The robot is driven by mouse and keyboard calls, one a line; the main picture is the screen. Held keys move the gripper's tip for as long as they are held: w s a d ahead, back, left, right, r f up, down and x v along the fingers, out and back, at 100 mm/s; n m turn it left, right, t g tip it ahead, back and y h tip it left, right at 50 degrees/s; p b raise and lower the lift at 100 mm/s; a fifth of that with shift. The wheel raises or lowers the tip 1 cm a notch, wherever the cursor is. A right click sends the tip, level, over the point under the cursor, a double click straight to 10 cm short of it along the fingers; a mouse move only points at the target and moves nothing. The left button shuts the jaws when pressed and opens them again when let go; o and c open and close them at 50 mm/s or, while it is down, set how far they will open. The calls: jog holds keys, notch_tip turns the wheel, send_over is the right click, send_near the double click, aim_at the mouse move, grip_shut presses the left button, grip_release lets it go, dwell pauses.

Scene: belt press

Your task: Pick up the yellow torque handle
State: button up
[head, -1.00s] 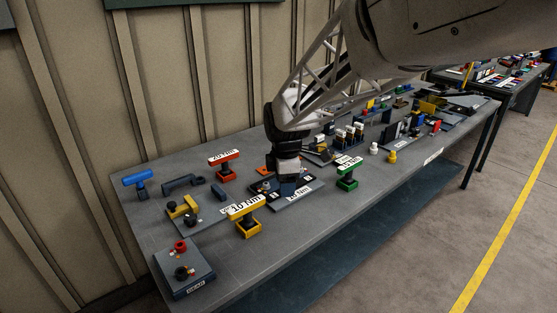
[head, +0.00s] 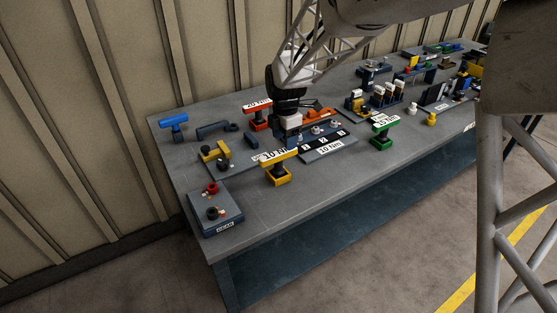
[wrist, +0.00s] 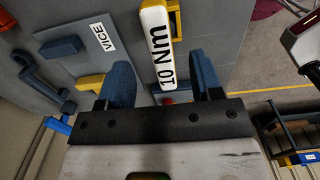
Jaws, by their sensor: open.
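The yellow torque handle (head: 279,174), a T-shaped tool with a white "10 Nm" label on its crossbar, stands upright near the front of the bench. My gripper (head: 289,140) points down just above and behind it. In the wrist view, the handle's labelled crossbar (wrist: 157,42) runs up from between the two blue fingers of my gripper (wrist: 164,82). The fingers are apart, with a gap to the handle on both sides. I cannot tell how far above the handle the fingertips are.
A red 20 Nm handle (head: 257,122) stands behind, close to my gripper. A vice (head: 216,153) and a button box (head: 214,212) are to the left. Bench front is clear.

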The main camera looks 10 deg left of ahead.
aim_at(284, 156)
jog(key=shift+f, duration=1.15)
jog(key=shift+s+f, duration=0.1)
jog(key=shift+f, duration=2.55)
grip_shut()
